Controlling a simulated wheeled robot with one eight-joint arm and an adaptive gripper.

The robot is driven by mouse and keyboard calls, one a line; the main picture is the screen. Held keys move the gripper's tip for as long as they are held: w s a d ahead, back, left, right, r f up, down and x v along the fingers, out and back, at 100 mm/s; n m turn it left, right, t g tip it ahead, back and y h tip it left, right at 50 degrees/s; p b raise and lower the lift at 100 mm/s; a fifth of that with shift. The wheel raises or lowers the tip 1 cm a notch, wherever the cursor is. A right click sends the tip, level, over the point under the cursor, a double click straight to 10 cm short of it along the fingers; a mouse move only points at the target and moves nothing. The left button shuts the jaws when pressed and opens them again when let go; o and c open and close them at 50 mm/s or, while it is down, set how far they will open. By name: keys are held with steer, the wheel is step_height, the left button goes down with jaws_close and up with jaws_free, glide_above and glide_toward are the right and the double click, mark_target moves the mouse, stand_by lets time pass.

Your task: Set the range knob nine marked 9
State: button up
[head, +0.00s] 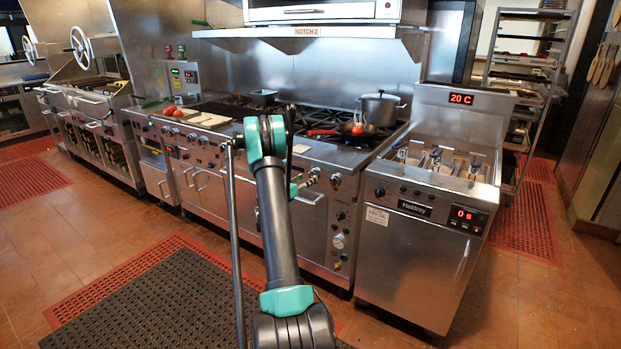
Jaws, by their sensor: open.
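The range (318,230) stands in the middle of the head view, with a row of round knobs along its steel front panel. One knob (336,180) shows just right of my gripper, and several more (190,138) show left of my arm. The number labels are too small to read, so I cannot tell which knob is marked 9. My gripper (312,176) is open, small in view, close in front of the panel. My arm hides part of the panel behind it. I cannot tell whether the gripper touches a knob.
A frying pan (358,132) with red food and a steel pot (380,108) sit on the range top. A fryer (415,255) stands to the right. Red mats (28,182) and a dark mat (165,310) lie on the tiled floor, which is otherwise open in front.

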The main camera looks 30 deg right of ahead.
mark_target(311, 176)
steer(key=shift+x, duration=1.8)
steer(key=shift+c, duration=0.6)
steer(key=c, duration=1)
steer(key=shift+c, duration=0.2)
steer(key=shift+m, duration=0.3)
steer(key=m, duration=0.4)
steer(key=shift+y, duration=0.3)
steer(key=m, duration=0.4)
steer(key=shift+s, duration=0.15)
